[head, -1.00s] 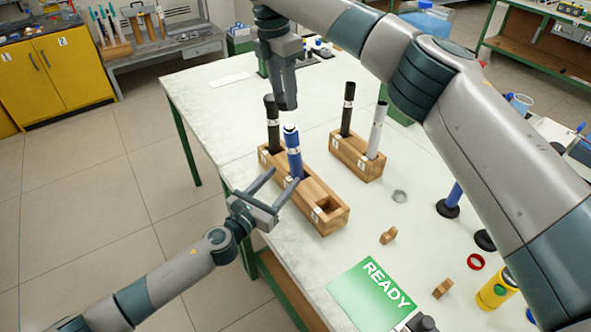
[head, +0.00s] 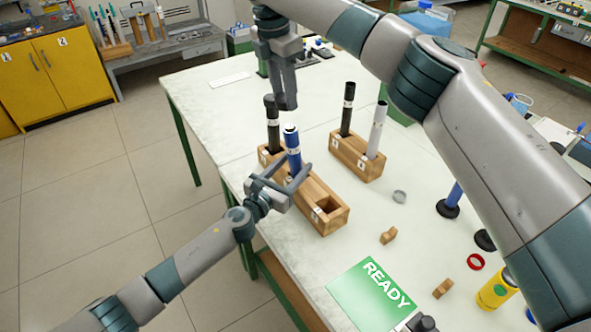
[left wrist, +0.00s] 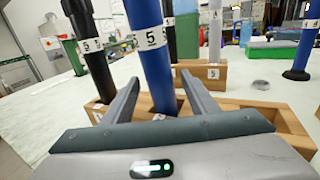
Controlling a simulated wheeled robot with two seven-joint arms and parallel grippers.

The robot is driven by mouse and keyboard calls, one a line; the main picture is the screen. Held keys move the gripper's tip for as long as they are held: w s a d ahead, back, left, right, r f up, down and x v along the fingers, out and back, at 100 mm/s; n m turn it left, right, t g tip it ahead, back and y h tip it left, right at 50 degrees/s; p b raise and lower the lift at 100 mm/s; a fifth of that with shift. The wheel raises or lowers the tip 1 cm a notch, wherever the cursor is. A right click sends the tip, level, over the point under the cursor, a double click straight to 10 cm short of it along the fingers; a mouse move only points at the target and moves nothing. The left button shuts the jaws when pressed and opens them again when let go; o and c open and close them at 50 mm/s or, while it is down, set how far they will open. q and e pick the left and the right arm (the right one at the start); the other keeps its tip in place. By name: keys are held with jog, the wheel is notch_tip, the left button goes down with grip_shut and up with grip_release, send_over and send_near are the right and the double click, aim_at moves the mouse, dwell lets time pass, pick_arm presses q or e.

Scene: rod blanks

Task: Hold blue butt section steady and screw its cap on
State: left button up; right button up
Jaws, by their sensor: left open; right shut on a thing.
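The blue butt section (head: 293,158) stands upright in the long wooden block (head: 328,221). It also shows in the left wrist view (left wrist: 150,45), with a white band marked 5. My left gripper (head: 294,170) is open, with one finger on each side of the blue section, low near the block. In the left wrist view the section stands between the fingertips (left wrist: 159,78), with a gap visible.
A black rod (head: 272,125) stands in the same block, close left of the blue section. A second block (head: 346,155) holds a black and a grey rod. A grey ring (head: 399,196), small wooden pieces and a green READY mat (head: 365,298) lie on the table.

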pick_arm(q)
jog(key=shift+x, duration=2.6)
jog(key=shift+c, duration=0.7)
grip_shut()
